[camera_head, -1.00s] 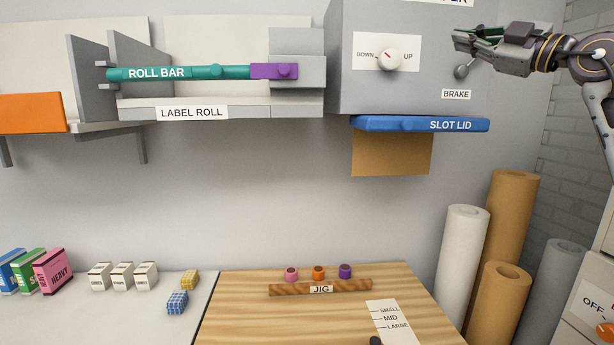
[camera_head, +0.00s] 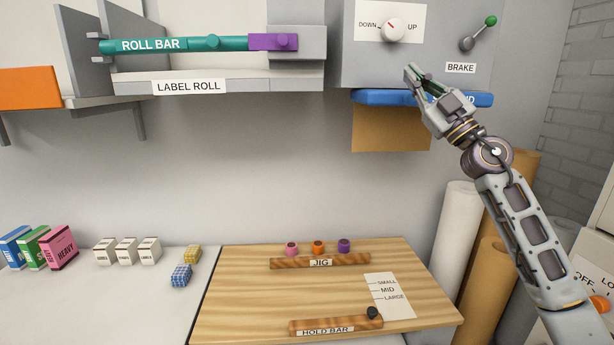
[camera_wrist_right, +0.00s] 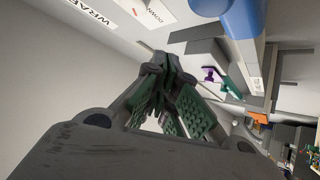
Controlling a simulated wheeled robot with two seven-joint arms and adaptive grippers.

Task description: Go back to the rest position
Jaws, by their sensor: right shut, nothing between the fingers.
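My right gripper (camera_head: 416,76) is shut and empty. In the head view it is raised in front of the blue slot lid (camera_head: 378,97) and hides part of its lettering. Its fingers point up and to the left, below the down/up dial (camera_head: 393,29). In the right wrist view the green-padded fingers (camera_wrist_right: 165,75) come together at their tips with nothing held. The brake lever (camera_head: 479,34) with its green knob stands clear of the gripper, up and to the right. My left gripper is not in view.
The roll bar (camera_head: 180,45) lies across the label roll shelf (camera_head: 240,86). Below is a wooden board (camera_head: 240,290) with the jig (camera_head: 320,261) and hold bar (camera_head: 337,326). Paper rolls (camera_head: 456,230) stand at the right, partly behind my arm. The wall between shelf and board is clear.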

